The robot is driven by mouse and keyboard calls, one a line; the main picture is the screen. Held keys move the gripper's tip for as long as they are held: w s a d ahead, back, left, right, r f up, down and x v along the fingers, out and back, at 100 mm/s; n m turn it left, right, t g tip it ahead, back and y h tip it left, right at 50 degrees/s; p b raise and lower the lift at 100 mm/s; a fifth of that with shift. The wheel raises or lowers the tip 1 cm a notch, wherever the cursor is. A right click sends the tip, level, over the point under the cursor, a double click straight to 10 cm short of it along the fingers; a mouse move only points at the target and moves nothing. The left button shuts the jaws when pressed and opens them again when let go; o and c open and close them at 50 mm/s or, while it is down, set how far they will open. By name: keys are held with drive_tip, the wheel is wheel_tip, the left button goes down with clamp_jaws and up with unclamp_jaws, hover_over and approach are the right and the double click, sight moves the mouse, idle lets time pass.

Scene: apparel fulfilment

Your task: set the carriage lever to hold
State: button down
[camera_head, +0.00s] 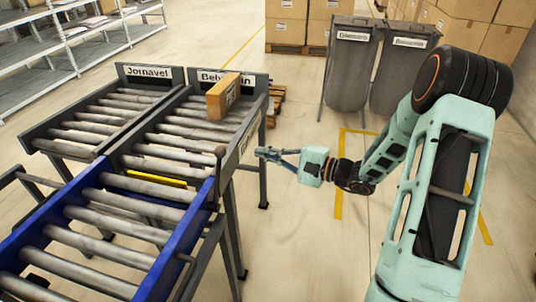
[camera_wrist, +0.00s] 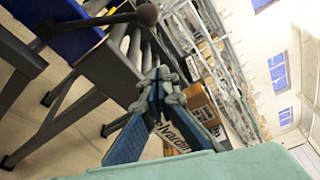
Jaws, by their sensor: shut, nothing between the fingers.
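The lever shows as a dark round knob (camera_head: 221,150) at the corner where the blue-framed carriage (camera_head: 205,205) meets the right-hand roller lane. In the wrist view the knob (camera_wrist: 147,14) is at the top, on a grey rod that runs left toward a blue part. I cannot read any hold marking. My gripper (camera_head: 262,152) is to the right of the knob and apart from it, beside the lane's outer side. In the wrist view the fingertips (camera_wrist: 159,84) are together with nothing between them, below the knob.
Two roller lanes carry the signs Jornavel (camera_head: 148,73) and Belvardin (camera_head: 222,78). A cardboard box (camera_head: 220,100) sits at the far end of the Belvardin lane. A yellow bar (camera_head: 157,182) crosses the gap before the carriage.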

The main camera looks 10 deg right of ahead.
drive_tip(key=a, duration=0.8)
drive_tip(key=shift+w+r, duration=0.3)
drive_tip(key=shift+r, duration=0.1)
